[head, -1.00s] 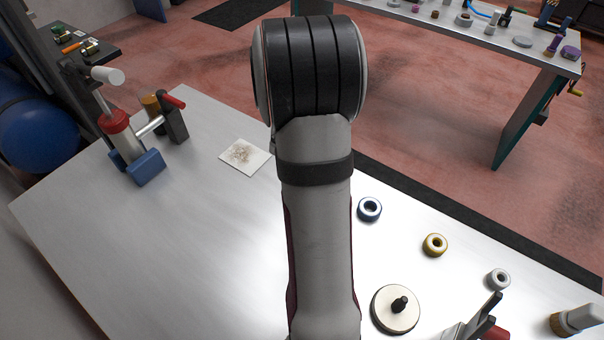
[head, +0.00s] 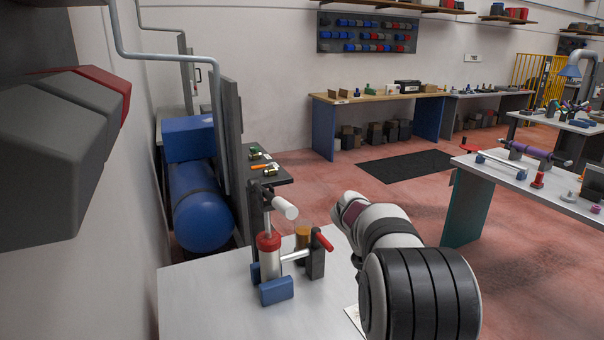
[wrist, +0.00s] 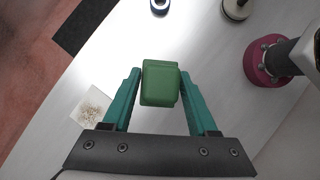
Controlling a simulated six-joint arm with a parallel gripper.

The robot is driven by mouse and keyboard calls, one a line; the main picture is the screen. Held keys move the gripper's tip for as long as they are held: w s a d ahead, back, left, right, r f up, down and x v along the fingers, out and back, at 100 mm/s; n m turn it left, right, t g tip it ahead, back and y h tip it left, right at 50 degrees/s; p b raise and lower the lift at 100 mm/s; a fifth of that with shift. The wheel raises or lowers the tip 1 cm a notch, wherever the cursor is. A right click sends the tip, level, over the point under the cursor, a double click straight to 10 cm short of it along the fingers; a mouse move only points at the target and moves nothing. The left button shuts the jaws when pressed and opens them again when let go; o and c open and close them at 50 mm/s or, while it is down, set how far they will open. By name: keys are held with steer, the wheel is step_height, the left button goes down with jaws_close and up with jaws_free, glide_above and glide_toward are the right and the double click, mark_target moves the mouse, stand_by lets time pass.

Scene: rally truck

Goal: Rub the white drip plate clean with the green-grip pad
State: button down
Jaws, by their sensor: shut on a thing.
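My gripper (wrist: 159,84) shows in the wrist view with its teal fingers shut on the green grip of the pad (wrist: 161,82). The grip is a green block; the pad's underside is hidden. The white drip plate (wrist: 91,107) lies on the table to the left of my gripper in the wrist view, with a brown stain on it. The pad appears apart from the plate. In the head view only an edge of the plate (head: 353,314) shows beside my arm, which hides the rest. My gripper is not visible there.
On the pale table (head: 205,305) stands a red-topped cylinder device (head: 269,262) with a blue block (head: 277,290) and a red-handled lever. The table around the plate looks clear.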

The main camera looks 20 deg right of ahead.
steer(key=w+a+r+m+g+y, duration=0.1)
steer(key=w+a+r+m+y, duration=0.15)
steer(key=a, duration=0.95)
steer(key=w+a+r+m+y, duration=0.1)
steer(key=w+a+r+m, duration=0.25)
steer(key=a, duration=0.95)
steer(key=w+d+f+m+t+y, duration=0.6)
steer(key=w+d+f+m, duration=0.6)
steer(key=d+m, duration=0.45)
steer(key=w+d+f+m+t+h, duration=0.3)
steer(key=d+m, duration=0.6)
steer(key=m, duration=0.1)
steer(key=w+d+f+m+t+h, duration=0.3)
steer(key=w+d+m, duration=0.1)
steer(key=d+m, duration=0.55)
steer(key=shift+a+f, duration=0.2)
steer(key=shift+f, duration=1.25)
steer(key=shift+a+f, duration=0.2)
steer(key=shift+f, duration=1.25)
steer(key=shift+f, duration=0.85)
